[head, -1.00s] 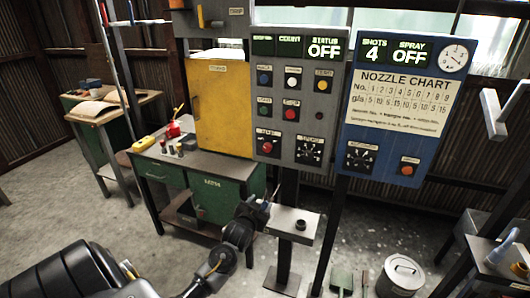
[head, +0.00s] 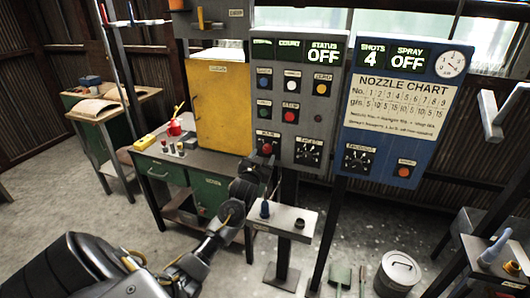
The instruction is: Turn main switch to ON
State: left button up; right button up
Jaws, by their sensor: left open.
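The grey control panel (head: 335,105) stands at the centre of the head view, and its STATUS display (head: 323,53) reads OFF. A red knob (head: 267,149) at its lower left, under a small label that seems to read MAIN, looks like the main switch; its turn angle is too small to tell. My left gripper (head: 262,170) is open, just below and in front of this knob, close to the panel's lower left corner. Whether it touches the knob cannot be told. The arm hides part of the panel's lower edge. My right gripper is not in view.
A black rotary dial (head: 308,152) sits right of the red knob, with several buttons above. A blue panel (head: 400,120) stands to the right. A small shelf (head: 285,220) juts out below, holding a blue-topped piece (head: 264,209). A yellow cabinet (head: 220,105) stands left.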

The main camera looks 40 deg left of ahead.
aim_at(267, 149)
pick_arm(q)
jog(key=shift+x, duration=1.35)
jog(key=shift+c, duration=0.3)
jog(key=c, duration=0.9)
